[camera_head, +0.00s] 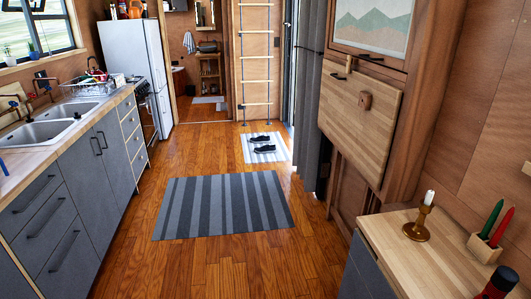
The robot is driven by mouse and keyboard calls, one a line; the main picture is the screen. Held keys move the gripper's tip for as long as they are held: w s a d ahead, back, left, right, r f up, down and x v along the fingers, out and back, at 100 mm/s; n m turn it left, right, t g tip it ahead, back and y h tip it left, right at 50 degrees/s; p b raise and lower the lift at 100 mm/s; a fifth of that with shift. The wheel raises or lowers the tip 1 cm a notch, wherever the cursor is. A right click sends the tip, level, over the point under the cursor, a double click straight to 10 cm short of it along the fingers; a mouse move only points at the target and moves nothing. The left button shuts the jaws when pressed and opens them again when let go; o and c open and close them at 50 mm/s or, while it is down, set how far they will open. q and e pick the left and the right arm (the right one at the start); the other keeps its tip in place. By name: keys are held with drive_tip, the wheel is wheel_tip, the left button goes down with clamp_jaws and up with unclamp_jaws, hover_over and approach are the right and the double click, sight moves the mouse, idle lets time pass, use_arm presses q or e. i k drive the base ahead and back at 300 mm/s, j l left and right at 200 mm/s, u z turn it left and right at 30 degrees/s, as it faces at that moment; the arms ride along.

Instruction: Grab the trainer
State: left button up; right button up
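A pair of dark trainers lies on a small light striped mat (281,156) on the floor, in the middle distance of the head view. One trainer (260,138) is farther back and the other (265,149) is just in front of it. Both look dark with some lighter trim, but they are too small for detail. The mat lies near the foot of a ladder (256,60). Neither of my grippers shows in the head view, and nothing is seen touching the trainers.
A grey striped rug (222,205) lies on the open wooden floor before the mat. Kitchen drawers (48,222) and a fridge (134,68) line the left. A wooden cabinet (361,115) and counter (440,260) with a candle holder (418,226) bound the right.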

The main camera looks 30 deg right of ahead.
sight(265, 148)
drive_tip(key=i+l+z, duration=0.2)
drive_tip(key=i+z, duration=0.2)
drive_tip(key=i, duration=0.75)
drive_tip(key=i+j+z, duration=0.15)
drive_tip(key=i+z, duration=0.3)
drive_tip(key=i, duration=4.35)
drive_tip(key=i+u, duration=0.2)
drive_tip(key=i, duration=0.7)
drive_tip(key=i+l+u, duration=0.2)
drive_tip(key=i, duration=0.7)
drive_tip(key=i+z, duration=0.25)
drive_tip(key=i, duration=0.25)
drive_tip(key=i+j+z, duration=0.25)
drive_tip(key=i, duration=0.25)
drive_tip(key=i+j+z, duration=0.25)
drive_tip(key=i, duration=0.25)
drive_tip(key=i+z, duration=0.15)
drive_tip(key=z, duration=0.25)
drive_tip(key=i+j+z, duration=0.1)
drive_tip(key=z, duration=0.3)
drive_tip(key=i+j+z, duration=0.15)
drive_tip(key=z, duration=0.25)
drive_tip(key=i+j+z, duration=0.2)
drive_tip(key=z, duration=0.2)
drive_tip(key=i+j+z, duration=0.1)
drive_tip(key=z, duration=0.3)
drive_tip(key=j, duration=0.1)
